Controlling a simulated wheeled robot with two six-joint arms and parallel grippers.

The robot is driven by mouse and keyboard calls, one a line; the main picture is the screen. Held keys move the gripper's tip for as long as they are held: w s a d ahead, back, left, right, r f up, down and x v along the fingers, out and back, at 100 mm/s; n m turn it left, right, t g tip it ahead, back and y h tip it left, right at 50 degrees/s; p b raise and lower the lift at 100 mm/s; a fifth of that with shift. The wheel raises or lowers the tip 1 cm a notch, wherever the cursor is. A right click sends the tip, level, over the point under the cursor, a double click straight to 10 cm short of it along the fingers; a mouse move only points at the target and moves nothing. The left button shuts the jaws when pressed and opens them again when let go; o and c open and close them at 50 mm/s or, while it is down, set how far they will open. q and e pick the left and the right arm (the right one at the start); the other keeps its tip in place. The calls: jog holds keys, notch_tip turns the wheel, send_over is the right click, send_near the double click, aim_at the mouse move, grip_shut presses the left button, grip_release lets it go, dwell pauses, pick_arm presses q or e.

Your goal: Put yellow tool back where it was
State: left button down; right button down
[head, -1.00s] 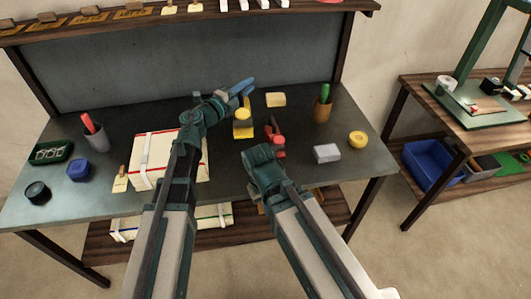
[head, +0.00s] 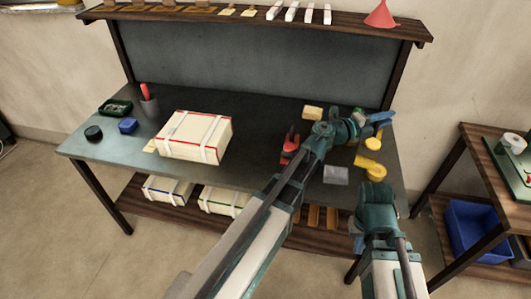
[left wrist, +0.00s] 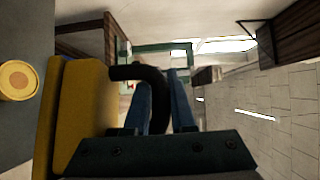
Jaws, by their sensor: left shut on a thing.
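In the left wrist view, the blue fingers of my left gripper (left wrist: 162,108) are shut on the black curved handle of the yellow tool (left wrist: 85,115). The tool's yellow block lies at the left of that view.
A yellow roll (head: 374,172), a grey block (head: 335,174) and a red tool (head: 290,146) are near the arms. A strapped box (head: 195,137) stands further left. A side table (head: 500,155) with a blue bin (head: 478,228) stands at right.

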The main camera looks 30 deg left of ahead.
pick_arm(q)
jog(key=w+a+f+n+t+y+b, duration=0.2)
jog(key=a+n+y, duration=0.15)
jog(key=a, duration=0.55)
jog(key=w+a+f+n+t+y+b, duration=0.1)
jog(key=w+a+n+y, duration=0.1)
jog(key=a+y, duration=0.5)
jog(key=w+a+f+n+t+y+b, duration=0.2)
jog(key=a+n, duration=0.1)
jog(key=a, duration=0.8)
jog(key=s+a+f+n+g+y+b, duration=0.1)
jog(key=s+a+n+y, duration=0.15)
jog(key=a, duration=0.45)
jog(key=s+a+f+n+g+y+b, duration=0.1)
jog(key=s+a+n+g+y, duration=0.2)
jog(key=a, duration=0.5)
jog(key=s+a+f+n+y+b, duration=0.1)
jog(key=a+f+n+y, duration=0.1)
jog(key=a+y, duration=0.4)
notch_tip(320, 180, down, 6)
jog(key=h+b, duration=0.1)
jog(key=b, duration=0.5)
jog(key=shift+a, duration=0.35)
jog(key=shift+f+b, duration=0.1)
jog(key=shift+b, duration=0.25)
notch_tip(320, 180, down, 4)
jog(key=b, duration=0.3)
jog(key=shift+b, duration=0.35)
jog(key=shift+r, duration=0.25)
